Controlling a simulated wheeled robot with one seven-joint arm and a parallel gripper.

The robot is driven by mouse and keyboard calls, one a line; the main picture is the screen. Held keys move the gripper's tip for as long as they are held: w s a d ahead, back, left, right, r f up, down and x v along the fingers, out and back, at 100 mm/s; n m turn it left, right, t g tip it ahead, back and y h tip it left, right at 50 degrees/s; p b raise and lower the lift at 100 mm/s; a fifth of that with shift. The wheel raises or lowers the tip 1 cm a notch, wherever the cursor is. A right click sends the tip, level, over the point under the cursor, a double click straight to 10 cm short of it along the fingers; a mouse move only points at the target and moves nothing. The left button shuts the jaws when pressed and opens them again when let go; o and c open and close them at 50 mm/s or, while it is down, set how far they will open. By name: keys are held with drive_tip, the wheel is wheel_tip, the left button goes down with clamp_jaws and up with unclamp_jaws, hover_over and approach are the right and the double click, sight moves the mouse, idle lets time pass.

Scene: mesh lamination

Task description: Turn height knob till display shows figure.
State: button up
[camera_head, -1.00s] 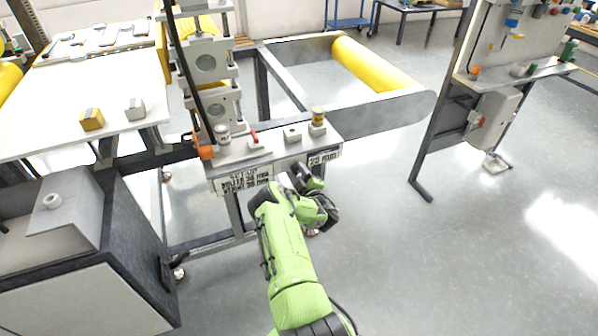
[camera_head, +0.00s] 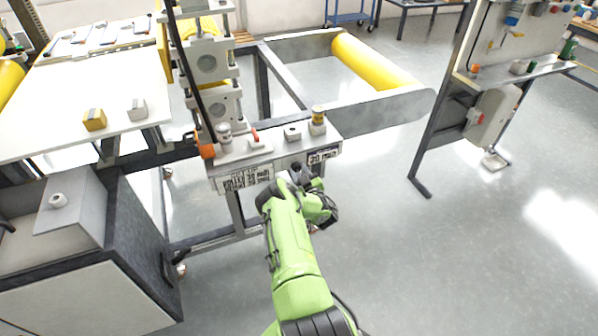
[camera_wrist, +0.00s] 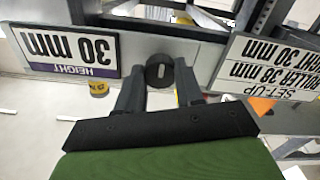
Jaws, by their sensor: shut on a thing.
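The height display (camera_head: 322,156) is on the right of the machine's front panel. In the wrist view the display (camera_wrist: 64,49) is upside down and reads "HEIGHT 30 mm". The set-up card (camera_head: 246,179) is on the left of the panel. In the wrist view this card (camera_wrist: 262,66) is also upside down; its height line looks like 30 mm. The black height knob (camera_wrist: 159,70) sits between display and card. My gripper (camera_wrist: 159,84) is shut on the knob, one finger on each side. In the head view my gripper (camera_head: 303,178) reaches the panel front and largely hides the knob.
A white table (camera_head: 90,75) stands left and a grey cabinet (camera_head: 80,235) front left. A workbench (camera_head: 535,68) stands right. The floor between is clear.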

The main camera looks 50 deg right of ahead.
drive_tip(key=shift+s+f, duration=0.1)
drive_tip(key=shift+f, duration=0.1)
drive_tip(key=o, duration=1)
drive_tip(key=shift+r, duration=0.1)
drive_tip(key=shift+o, duration=0.2)
drive_tip(key=p+v, duration=1)
drive_tip(key=v, duration=0.5)
drive_tip(key=shift+s+a, duration=0.2)
drive_tip(key=shift+s, duration=0.05)
